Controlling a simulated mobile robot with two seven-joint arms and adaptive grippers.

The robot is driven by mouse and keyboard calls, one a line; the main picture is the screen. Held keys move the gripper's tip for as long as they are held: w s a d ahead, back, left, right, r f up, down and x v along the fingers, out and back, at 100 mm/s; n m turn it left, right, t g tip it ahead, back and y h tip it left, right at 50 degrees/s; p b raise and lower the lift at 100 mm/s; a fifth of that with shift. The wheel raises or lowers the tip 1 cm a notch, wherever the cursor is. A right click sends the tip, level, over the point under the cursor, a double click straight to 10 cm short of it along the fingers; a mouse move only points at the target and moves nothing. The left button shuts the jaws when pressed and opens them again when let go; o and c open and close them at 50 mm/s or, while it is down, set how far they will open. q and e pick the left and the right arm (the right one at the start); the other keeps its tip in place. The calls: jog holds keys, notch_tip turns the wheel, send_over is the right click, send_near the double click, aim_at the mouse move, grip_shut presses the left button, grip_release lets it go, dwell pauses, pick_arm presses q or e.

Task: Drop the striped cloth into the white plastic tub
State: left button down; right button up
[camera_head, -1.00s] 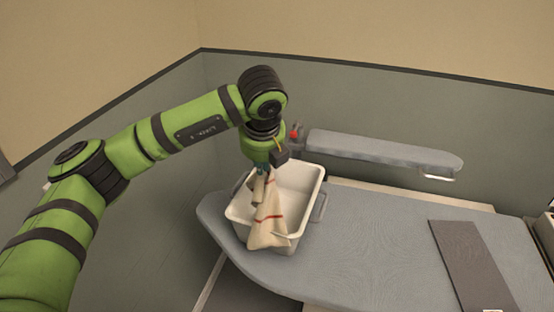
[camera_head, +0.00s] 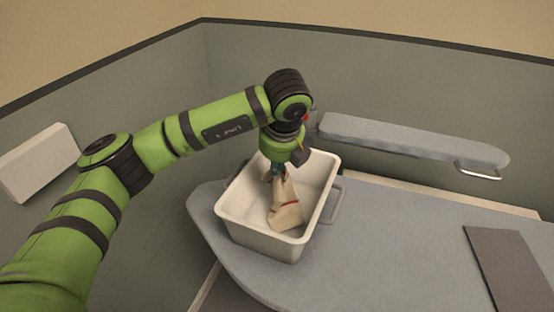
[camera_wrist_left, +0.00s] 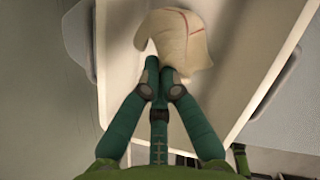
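The striped cloth (camera_head: 286,208) is cream with thin red stripes. It hangs from my left gripper (camera_head: 277,172) inside the white plastic tub (camera_head: 262,240), its lower part below the rim level in the head view. In the left wrist view the cloth (camera_wrist_left: 182,38) bunches at the fingertips of my left gripper (camera_wrist_left: 158,66), which are close together on it. The tub's pale inside (camera_wrist_left: 118,75) lies behind. Whether the cloth touches the tub floor I cannot tell. My right gripper is not in view.
The tub stands near the rounded left end of a grey ironing board (camera_head: 380,245). A narrow grey padded board (camera_head: 410,140) is behind it. A dark grey flat panel (camera_head: 510,270) lies at right. A pale box (camera_head: 40,162) is on the left wall.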

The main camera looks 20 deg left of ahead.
pick_arm(q)
notch_tip(320, 180, down, 3)
jog(key=shift+w+f+b, duration=0.1)
jog(key=shift+b, duration=0.35)
jog(key=c, duration=1.4)
grip_release()
jog(key=o, duration=0.6)
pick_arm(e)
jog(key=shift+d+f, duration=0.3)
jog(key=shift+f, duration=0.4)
pick_arm(q)
jog(key=o, duration=0.7)
